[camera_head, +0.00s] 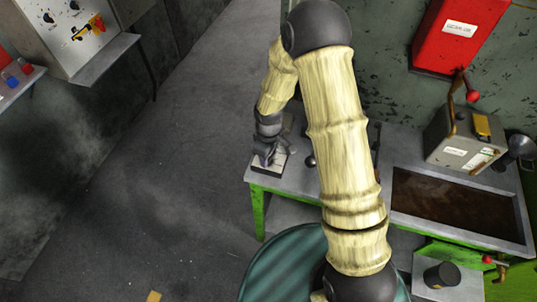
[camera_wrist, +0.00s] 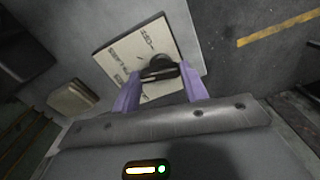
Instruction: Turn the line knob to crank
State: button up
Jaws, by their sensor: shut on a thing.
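The line knob (camera_wrist: 160,68) is a dark knob on a pale plate (camera_wrist: 120,45) with black lettering, seen in the wrist view. The lettering is too blurred to read surely, so I cannot tell which mark the knob points at. My gripper (camera_wrist: 161,84) has purple fingers on either side of the knob and is shut on it. In the head view my gripper (camera_head: 265,155) is at the plate (camera_head: 268,170) on the left end of the grey bench (camera_head: 296,180). My gripper hides the knob there.
A dark-bottomed basin (camera_head: 450,200) is at the bench's right, beside a grey box (camera_head: 450,138) with a lever. A red box (camera_head: 458,35) hangs on the wall. A control panel (camera_head: 65,30) is at upper left.

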jog(key=n, duration=0.5)
jog(key=shift+n+p, duration=0.3)
jog(key=shift+p, duration=0.05)
jog(key=n+p, duration=0.1)
jog(key=n, duration=0.5)
jog(key=shift+p, duration=0.35)
jog(key=o, duration=1)
jog(key=shift+a, duration=0.1)
notch_tip(320, 180, up, 17)
jog(key=shift+r+b, duration=0.2)
jog(key=shift+b, duration=0.2)
